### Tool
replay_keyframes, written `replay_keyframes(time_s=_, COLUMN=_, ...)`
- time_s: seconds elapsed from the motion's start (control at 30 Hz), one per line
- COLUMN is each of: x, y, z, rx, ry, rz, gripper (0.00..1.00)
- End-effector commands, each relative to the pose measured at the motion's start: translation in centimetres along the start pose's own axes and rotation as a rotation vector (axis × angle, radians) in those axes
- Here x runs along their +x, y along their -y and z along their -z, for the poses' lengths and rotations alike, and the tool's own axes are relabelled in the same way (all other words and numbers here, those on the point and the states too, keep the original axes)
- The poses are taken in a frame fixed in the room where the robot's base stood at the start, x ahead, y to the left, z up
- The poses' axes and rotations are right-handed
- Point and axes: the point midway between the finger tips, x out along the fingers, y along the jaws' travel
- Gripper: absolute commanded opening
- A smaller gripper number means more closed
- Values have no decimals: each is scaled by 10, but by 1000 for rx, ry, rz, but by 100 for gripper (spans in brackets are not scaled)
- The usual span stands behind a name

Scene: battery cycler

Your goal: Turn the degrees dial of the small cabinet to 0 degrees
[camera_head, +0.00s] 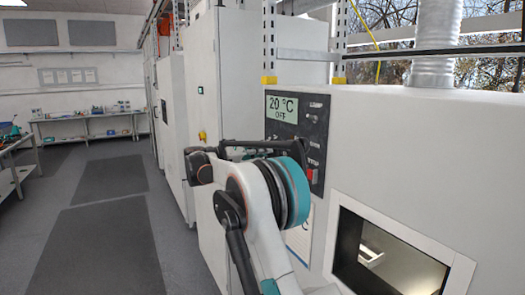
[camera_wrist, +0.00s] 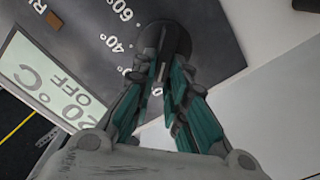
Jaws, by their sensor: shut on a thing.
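The degrees dial (camera_wrist: 166,35) is a dark round knob on the grey control panel (camera_wrist: 85,30), at the top middle of the wrist view. Printed marks including 60° and 40° curve around its left side. My gripper (camera_wrist: 164,62) reaches up to it with its teal-sided fingers shut on the knob. The fingers cover part of the dial, so its exact pointer position is hard to read. The display (camera_head: 282,107) reads 20 °C and OFF; it also shows, tilted, in the wrist view (camera_wrist: 45,80). In the head view my arm hides the dial.
The white cabinet (camera_head: 420,140) has a square window (camera_head: 390,255) low on its front. A red switch (camera_head: 312,175) sits on the panel's lower right. A brown knob (camera_wrist: 53,20) shows at upper left in the wrist view. Open floor (camera_head: 100,240) lies to the left.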

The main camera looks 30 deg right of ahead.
Motion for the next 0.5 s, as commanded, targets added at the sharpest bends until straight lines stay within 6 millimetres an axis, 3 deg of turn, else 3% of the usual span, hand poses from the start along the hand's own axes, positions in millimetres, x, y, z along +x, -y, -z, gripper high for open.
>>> replay_keyframes(time_s=0.03, x=0, y=0, z=1, rx=0, ry=-3, rz=1, gripper=0)
replay_keyframes(time_s=0.07, x=0, y=0, z=1, rx=0, ry=-3, rz=1, gripper=16)
replay_keyframes(time_s=0.13, x=0, y=0, z=1, rx=1, ry=-3, rz=1, gripper=31)
replay_keyframes(time_s=0.5, x=-2, y=0, z=0, rx=1, ry=-1, rz=0, gripper=33)
